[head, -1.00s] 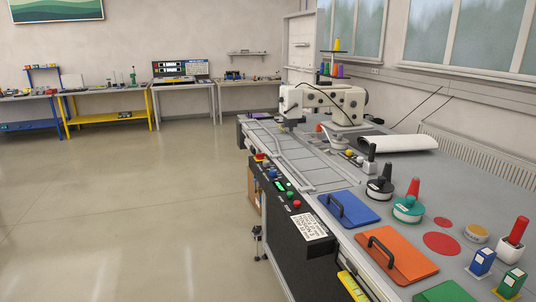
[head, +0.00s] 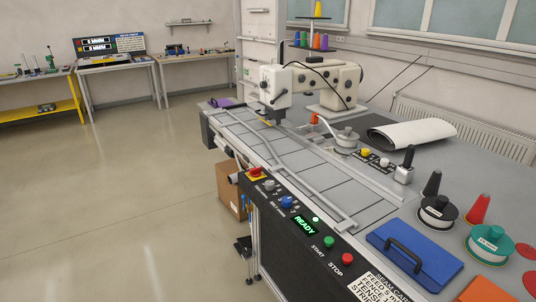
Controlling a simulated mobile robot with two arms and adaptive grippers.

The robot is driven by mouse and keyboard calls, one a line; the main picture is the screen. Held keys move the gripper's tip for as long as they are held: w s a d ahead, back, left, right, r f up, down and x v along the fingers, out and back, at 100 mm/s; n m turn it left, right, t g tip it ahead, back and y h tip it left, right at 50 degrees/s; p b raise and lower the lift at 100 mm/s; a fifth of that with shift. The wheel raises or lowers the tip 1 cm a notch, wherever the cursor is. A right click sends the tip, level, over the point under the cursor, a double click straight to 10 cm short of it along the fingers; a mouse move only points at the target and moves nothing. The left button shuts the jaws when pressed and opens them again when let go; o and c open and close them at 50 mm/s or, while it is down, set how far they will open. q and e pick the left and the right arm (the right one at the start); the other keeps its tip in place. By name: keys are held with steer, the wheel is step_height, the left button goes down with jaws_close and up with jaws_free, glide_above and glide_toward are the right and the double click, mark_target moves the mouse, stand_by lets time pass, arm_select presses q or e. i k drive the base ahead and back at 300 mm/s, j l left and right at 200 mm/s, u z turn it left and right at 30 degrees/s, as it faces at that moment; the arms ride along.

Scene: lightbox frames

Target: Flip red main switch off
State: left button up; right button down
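A red switch (head: 256,173) on a yellow plate sits at the far end of the black control panel (head: 274,207) on the table's front side. The switch is small here, and I cannot read its position. On the same panel, a green display (head: 304,225) reads READY and a small green lamp (head: 316,219) is lit. A green START button (head: 328,242) and a red STOP button (head: 347,259) are nearer me. Neither of my grippers is in view.
A white sewing machine (head: 335,86) stands on the grey table. A blue plate with a handle (head: 414,252) and several thread spools, one teal-rimmed (head: 490,243), lie at the near right. A cardboard box (head: 231,190) stands on the floor by the table. The floor at left (head: 100,210) is clear.

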mark_target(256, 172)
steer(key=i+j, duration=0.35)
steer(key=i, duration=0.15)
steer(key=i+j+z, duration=0.1)
steer(key=i+j, duration=0.3)
steer(key=i, duration=0.05)
